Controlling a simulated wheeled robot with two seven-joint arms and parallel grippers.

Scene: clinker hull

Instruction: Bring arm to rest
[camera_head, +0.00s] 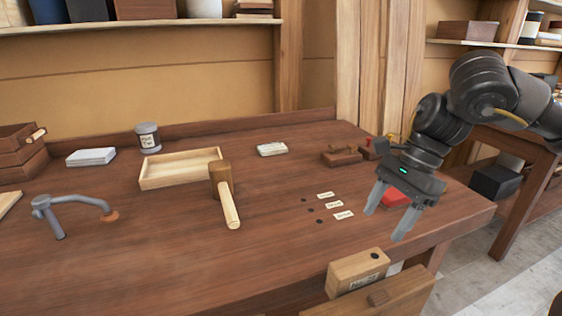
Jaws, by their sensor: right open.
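My right gripper (391,213) hangs open and empty above the right part of the wooden bench (250,262). Its two grey fingers point down and are apart. A red object (396,198) shows partly behind and between the fingers. The right arm reaches in from the right edge of the picture. My left gripper and arm are not in the picture.
Small labels (334,205) with dark spots lie left of the gripper. A wooden block (357,272) stands at the front edge. A grey clamp-like tool (75,204) and a tin (148,137) are left. The front middle is clear.

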